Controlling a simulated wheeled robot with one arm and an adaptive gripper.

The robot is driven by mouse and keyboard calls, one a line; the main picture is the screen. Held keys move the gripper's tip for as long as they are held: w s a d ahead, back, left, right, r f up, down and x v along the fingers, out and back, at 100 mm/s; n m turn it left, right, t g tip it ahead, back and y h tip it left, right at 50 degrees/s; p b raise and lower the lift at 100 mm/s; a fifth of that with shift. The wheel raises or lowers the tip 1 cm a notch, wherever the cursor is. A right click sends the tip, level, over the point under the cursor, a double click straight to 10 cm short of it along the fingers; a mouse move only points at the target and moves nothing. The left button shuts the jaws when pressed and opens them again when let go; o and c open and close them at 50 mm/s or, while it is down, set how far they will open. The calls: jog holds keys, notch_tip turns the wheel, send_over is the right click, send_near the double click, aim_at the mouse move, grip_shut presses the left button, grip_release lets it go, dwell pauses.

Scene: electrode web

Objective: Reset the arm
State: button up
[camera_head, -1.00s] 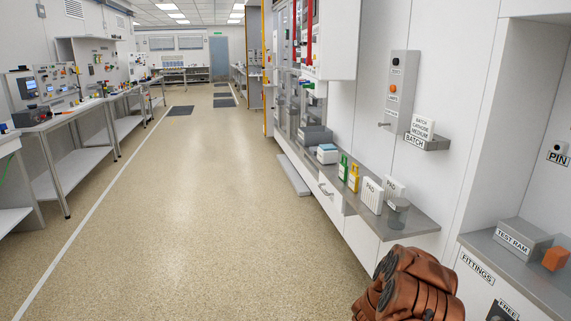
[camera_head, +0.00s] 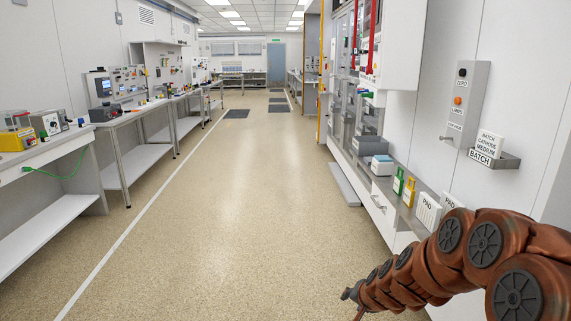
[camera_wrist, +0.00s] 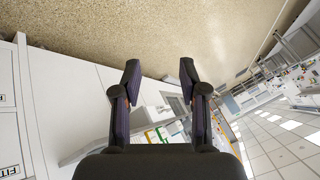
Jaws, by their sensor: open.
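My gripper (camera_wrist: 159,80) shows in the wrist view with its two dark fingers spread apart and nothing between them. Floor, white cabinet fronts and part of the shelf show beyond the fingers, and that view is tilted. In the head view my copper-coloured arm reaches in from the lower right over the floor. Its dark tip (camera_head: 350,294) is at the lower middle, too small to make out the fingers. The arm hides part of the right-hand cabinets.
A BATCH holder (camera_head: 508,161) is on the wall. Benches (camera_head: 130,116) line the left. The aisle floor (camera_head: 215,190) is clear.

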jog(key=s+a+r+n+g+y, duration=0.1)
jog(key=s+a+r+n+g, duration=0.15)
jog(key=s, duration=0.65)
jog(key=s+a+r+n+g, duration=0.2)
jog(key=s+a+r, duration=0.15)
jog(key=s, duration=0.65)
jog(key=s+d+r+n+g+h, duration=0.1)
jog(key=s+d+r+g, duration=0.15)
jog(key=s, duration=0.85)
jog(key=s+d+r+n+g+h, duration=0.1)
jog(key=s+d+g, duration=0.2)
jog(key=s, duration=0.8)
notch_tip(320, 180, up, 17)
jog(key=t+p, duration=0.1)
jog(key=p, duration=1.4)
jog(key=shift+f, duration=0.2)
